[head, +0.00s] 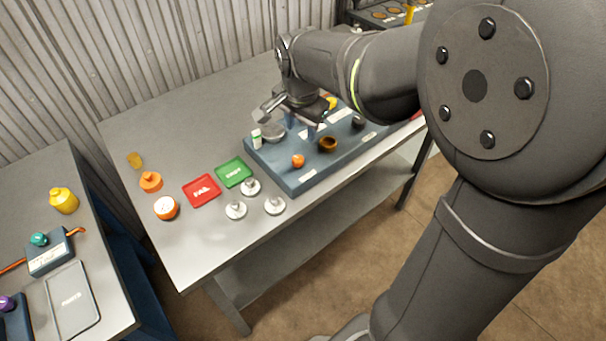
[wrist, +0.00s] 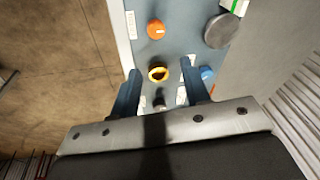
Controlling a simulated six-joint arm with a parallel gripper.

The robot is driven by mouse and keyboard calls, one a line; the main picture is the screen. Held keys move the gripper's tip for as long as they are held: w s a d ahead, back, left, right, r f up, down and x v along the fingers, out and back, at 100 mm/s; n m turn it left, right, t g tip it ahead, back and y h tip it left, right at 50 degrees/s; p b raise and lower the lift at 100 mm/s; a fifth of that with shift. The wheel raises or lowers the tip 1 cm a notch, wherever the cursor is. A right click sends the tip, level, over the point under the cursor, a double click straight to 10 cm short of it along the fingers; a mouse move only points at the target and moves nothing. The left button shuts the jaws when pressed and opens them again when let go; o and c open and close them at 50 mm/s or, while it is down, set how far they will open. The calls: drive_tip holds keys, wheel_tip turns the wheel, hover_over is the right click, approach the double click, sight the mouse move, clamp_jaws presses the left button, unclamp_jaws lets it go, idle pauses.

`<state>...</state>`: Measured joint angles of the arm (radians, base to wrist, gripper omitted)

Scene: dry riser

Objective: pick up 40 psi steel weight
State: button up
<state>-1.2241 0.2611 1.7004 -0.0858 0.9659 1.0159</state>
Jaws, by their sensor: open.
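Three silver disc weights with raised knobs stand on the grey table in the head view: a back one (head: 250,187), a left one (head: 236,210) and a right one (head: 274,205). I cannot read any psi marking on them, so I cannot tell which is 40 psi. My gripper (head: 301,131) is open and empty above the blue board (head: 290,182), well to the upper right of the weights. In the wrist view its fingers (wrist: 160,68) are apart, with a brass ring (wrist: 158,74) showing between them. The three weights are not in the wrist view.
On the board are an orange knob (head: 298,160), a grey disc (head: 273,131) and a dark knob (head: 358,122). Red (head: 201,203) and green (head: 233,184) trays lie beside the weights. An orange-rimmed gauge (head: 166,208) sits left.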

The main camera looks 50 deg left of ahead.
drive_tip(key=w+d+f+n+t+y, duration=0.3)
drive_tip(key=w+d+f+n, duration=0.3)
drive_tip(key=w, duration=0.4)
drive_tip(key=w+d+f+n+t+y, duration=0.25)
drive_tip(key=w+d+f+n, duration=0.3)
drive_tip(key=w+f, duration=0.35)
drive_tip(key=s+a+n+g+y, duration=0.1)
drive_tip(key=s, duration=0.3)
drive_tip(key=s+a+n+y, duration=0.1)
drive_tip(key=s+y, duration=0.1)
drive_tip(key=s, duration=0.2)
drive_tip(key=s+a+n+g+y, duration=0.1)
drive_tip(key=s, duration=0.4)
drive_tip(key=shift+a+f+n+g, duration=0.15)
drive_tip(key=shift+f+n+g, duration=0.1)
drive_tip(key=shift+f+g, duration=0.15)
drive_tip(key=g+y, duration=0.3)
drive_tip(key=g, duration=0.1)
approach(274, 199)
drive_tip(key=x, duration=0.3)
drive_tip(key=shift+a+f, duration=0.2)
drive_tip(key=shift+a, duration=0.2)
drive_tip(key=x, duration=0.6)
drive_tip(key=shift+a, duration=0.2)
drive_tip(key=shift+c, duration=0.2)
clamp_jaws()
